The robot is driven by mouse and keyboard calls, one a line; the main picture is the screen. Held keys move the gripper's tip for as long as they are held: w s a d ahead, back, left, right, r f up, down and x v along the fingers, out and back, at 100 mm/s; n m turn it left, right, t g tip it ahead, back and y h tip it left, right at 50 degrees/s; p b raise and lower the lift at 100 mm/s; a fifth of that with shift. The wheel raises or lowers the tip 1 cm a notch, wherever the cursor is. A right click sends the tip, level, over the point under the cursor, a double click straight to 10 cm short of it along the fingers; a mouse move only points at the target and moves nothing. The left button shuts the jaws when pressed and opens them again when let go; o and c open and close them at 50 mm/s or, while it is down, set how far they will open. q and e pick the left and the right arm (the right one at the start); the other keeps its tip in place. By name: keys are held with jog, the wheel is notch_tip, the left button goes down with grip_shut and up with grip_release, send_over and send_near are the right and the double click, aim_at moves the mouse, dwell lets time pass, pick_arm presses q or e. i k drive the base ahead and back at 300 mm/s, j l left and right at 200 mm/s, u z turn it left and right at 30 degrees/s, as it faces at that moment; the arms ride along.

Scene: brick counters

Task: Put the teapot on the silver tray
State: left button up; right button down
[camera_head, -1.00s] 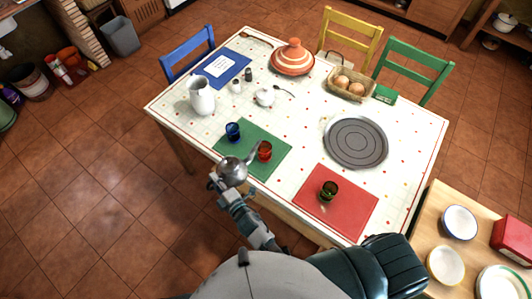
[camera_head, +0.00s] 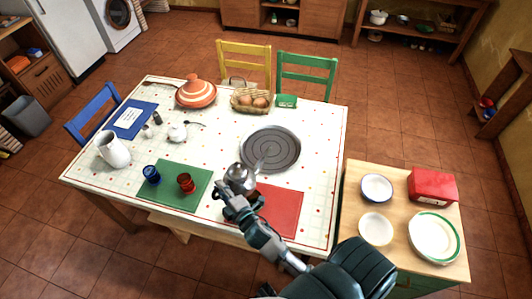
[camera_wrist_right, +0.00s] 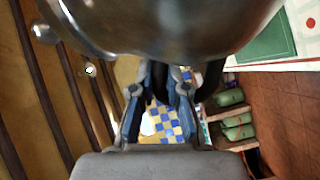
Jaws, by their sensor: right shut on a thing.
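The shiny metal teapot (camera_head: 238,179) is held in my right gripper (camera_head: 231,197), over the table between the green and red mats. Its spout points up and right, toward the tray. In the right wrist view, the teapot's rounded body (camera_wrist_right: 165,25) fills the top, and the gripper fingers (camera_wrist_right: 165,85) are closed at its dark handle. The round grey silver tray (camera_head: 286,148) lies flat on the table, just beyond and right of the teapot, with nothing on it. The spout tip overlaps its near left edge in the picture. My left gripper is not in view.
A red cup (camera_head: 185,183) and a blue cup (camera_head: 152,175) stand by the green mat (camera_head: 182,200). The red mat (camera_head: 283,212) is partly behind my arm. A basket (camera_head: 247,107), tagine (camera_head: 196,93) and white jug (camera_head: 113,150) stand farther off. A side counter (camera_head: 400,185) holds bowls.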

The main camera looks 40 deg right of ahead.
aim_at(270, 153)
jog(key=i+z, duration=0.15)
jog(key=z, duration=0.6)
jog(key=i+j+z, duration=0.1)
jog(key=j, duration=0.25)
jog(key=i+j+z, duration=0.1)
jog(key=i+j, duration=0.2)
jog(key=i+j+z, duration=0.1)
jog(key=j, duration=0.3)
jog(key=i+j+z, duration=0.15)
jog(key=j, duration=0.25)
jog(key=i+j+z, duration=0.1)
jog(key=i+j, duration=0.15)
jog(key=j, duration=0.1)
